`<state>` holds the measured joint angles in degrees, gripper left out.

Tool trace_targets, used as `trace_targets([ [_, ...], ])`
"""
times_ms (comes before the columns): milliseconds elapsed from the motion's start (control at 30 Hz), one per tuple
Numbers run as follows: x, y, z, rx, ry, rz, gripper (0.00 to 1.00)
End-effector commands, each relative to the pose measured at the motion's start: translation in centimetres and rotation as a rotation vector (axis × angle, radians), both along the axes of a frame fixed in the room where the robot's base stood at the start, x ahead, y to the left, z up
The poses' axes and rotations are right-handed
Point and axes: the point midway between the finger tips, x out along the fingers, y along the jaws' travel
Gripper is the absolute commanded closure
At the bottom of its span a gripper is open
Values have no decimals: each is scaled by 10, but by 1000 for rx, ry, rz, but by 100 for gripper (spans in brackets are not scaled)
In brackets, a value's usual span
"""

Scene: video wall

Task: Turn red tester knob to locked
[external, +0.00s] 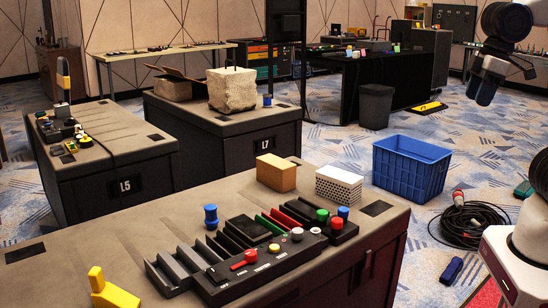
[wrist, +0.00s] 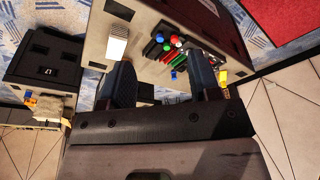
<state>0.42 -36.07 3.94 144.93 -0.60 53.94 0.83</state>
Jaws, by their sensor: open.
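The red tester knob (external: 250,256) sits on a long black tester panel (external: 262,268) near the front of the closest bench, with a yellow knob and a white knob along the same panel. Its fine angle is too small to read. My gripper (external: 484,92) is high at the upper right in the external view, well away from the panel and touching nothing. In the wrist view my gripper (wrist: 163,74) shows two dark fingers spread apart with nothing held. Coloured parts on the bench show beyond them; I cannot tell which is the knob there.
On the bench (external: 130,241) stand a yellow block (external: 110,290), a blue knob part (external: 211,216), a tan box (external: 276,173) and a white perforated box (external: 339,184). Black slotted racks are behind the panel. A blue crate (external: 410,168) and coiled cable (external: 470,222) are on the floor.

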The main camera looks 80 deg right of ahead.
Motion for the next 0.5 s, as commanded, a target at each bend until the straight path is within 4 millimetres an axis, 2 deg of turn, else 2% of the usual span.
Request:
trace_targets([
  [267,26,3,4,-7,12,44,43],
  [500,71,10,8,-20,33,122,43],
])
